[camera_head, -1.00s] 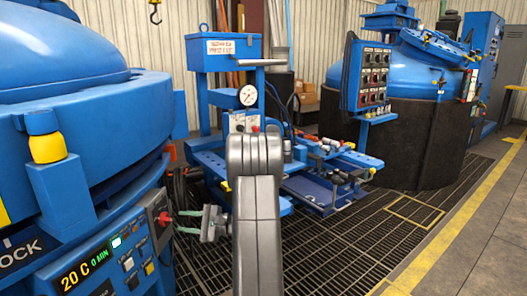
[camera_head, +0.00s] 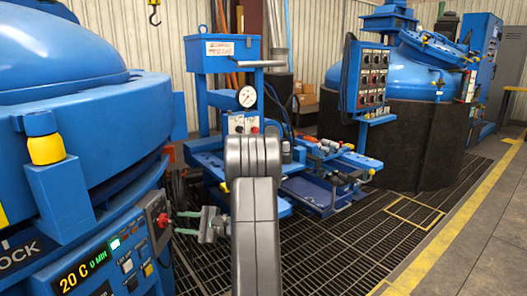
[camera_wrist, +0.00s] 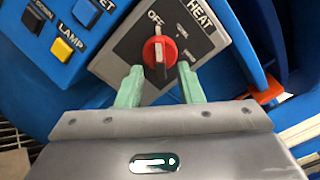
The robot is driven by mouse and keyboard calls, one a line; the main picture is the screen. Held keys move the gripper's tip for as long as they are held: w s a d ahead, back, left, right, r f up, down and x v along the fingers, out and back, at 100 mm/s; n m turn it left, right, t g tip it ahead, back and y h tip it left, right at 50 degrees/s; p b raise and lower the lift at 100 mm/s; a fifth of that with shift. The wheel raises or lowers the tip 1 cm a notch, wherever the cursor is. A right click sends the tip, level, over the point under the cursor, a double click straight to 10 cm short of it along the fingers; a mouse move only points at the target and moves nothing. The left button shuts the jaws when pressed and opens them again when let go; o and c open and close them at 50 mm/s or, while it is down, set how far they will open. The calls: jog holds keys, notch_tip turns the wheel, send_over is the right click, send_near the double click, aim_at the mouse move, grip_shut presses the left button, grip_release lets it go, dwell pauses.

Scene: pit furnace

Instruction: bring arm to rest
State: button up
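My gripper (camera_head: 178,222) is at the left in the head view, with its green fingers pointing left at the furnace's control panel. In the wrist view my gripper (camera_wrist: 160,67) is open, its two fingers apart and nothing held between them. A red knob (camera_wrist: 158,50) on a grey HEAT plate (camera_wrist: 118,48) lies just beyond the fingertips, roughly between them. The knob also shows in the head view (camera_head: 163,220). I cannot tell whether a fingertip touches it. My grey arm stands in the middle of the head view and hides part of the floor and press.
The blue furnace (camera_head: 70,110) with its lit display (camera_head: 76,278) fills the left. A blue press stand (camera_head: 222,50) with a gauge is behind my arm. A second vessel (camera_head: 415,70) stands at the right. Open grating floor (camera_head: 340,245) lies at the right front.

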aim_at(171, 221)
jog(key=s+d+p, duration=0.1)
jog(key=d+p, duration=0.1)
jog(key=d, duration=0.9)
jog(key=a, duration=0.4)
jog(key=w+a+b, duration=0.1)
jog(key=a, duration=0.4)
jog(key=a+b, duration=0.1)
jog(key=a, duration=0.4)
jog(key=shift+w+a+r, duration=0.1)
jog(key=shift+w+r, duration=0.05)
jog(key=m+p, duration=0.4)
jog(key=p, duration=0.1)
jog(key=shift+r+m, duration=0.1)
jog(key=shift+m, duration=0.3)
jog(key=m+p, duration=0.5)
jog(key=shift+d+m, duration=0.3)
jog(key=shift+d, duration=0.15)
jog(key=s+d+p, duration=0.1)
jog(key=d, duration=0.8)
jog(key=shift+d+f, duration=0.25)
